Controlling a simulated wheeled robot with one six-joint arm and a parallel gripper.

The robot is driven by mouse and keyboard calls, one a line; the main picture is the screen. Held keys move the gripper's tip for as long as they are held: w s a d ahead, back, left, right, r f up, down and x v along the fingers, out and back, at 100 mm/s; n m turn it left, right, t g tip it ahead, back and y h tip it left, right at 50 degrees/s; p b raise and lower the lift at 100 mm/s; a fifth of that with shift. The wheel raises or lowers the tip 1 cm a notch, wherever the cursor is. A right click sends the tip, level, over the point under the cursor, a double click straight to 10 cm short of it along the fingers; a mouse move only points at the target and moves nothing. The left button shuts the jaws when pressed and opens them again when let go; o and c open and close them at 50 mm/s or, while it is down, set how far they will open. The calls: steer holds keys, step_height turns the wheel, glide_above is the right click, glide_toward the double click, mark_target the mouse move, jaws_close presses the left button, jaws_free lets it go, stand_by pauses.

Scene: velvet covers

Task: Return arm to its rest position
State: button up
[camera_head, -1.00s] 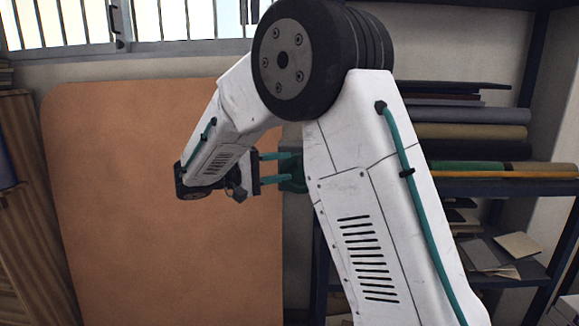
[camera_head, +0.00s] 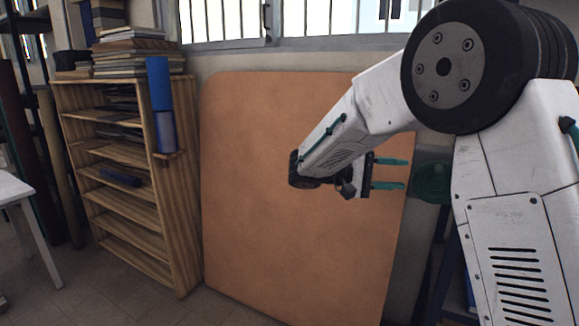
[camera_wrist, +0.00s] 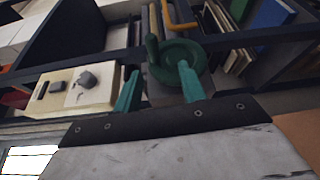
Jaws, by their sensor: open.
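My gripper (camera_head: 398,173) shows in the head view at the end of my folded white arm, its two teal fingers pointing right. In the wrist view its fingers (camera_wrist: 159,80) are apart with nothing held between them. A green handwheel (camera_head: 432,183) is just right of the fingertips in the head view, with a visible gap. The handwheel also shows in the wrist view (camera_wrist: 167,68), beyond the fingers, with an upright knob; the right fingertip overlaps its edge in the picture.
A large orange-brown board (camera_head: 280,200) stands behind my gripper. A wooden shelf unit (camera_head: 188,220) with books and blue rolls stands left of it. A white table (camera_head: 12,188) is at the far left edge. The wrist view shows a cream box (camera_wrist: 90,85) with knobs and dark shelving.

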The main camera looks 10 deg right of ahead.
steer(key=s+f+n+y, duration=0.3)
steer(key=s+f+y, duration=0.4)
steer(key=s, duration=0.5)
steer(key=s+a+m+t+y, duration=0.1)
steer(key=s+y, duration=0.4)
steer(key=s, duration=0.5)
steer(key=s+a+t+y, duration=0.3)
steer(key=s+y, duration=0.2)
steer(key=s, duration=0.6)
steer(key=shift+s+a+r+m+t, duration=0.15)
steer(key=shift+s+r+m+t, duration=0.05)
steer(key=shift+r+m+t, duration=0.2)
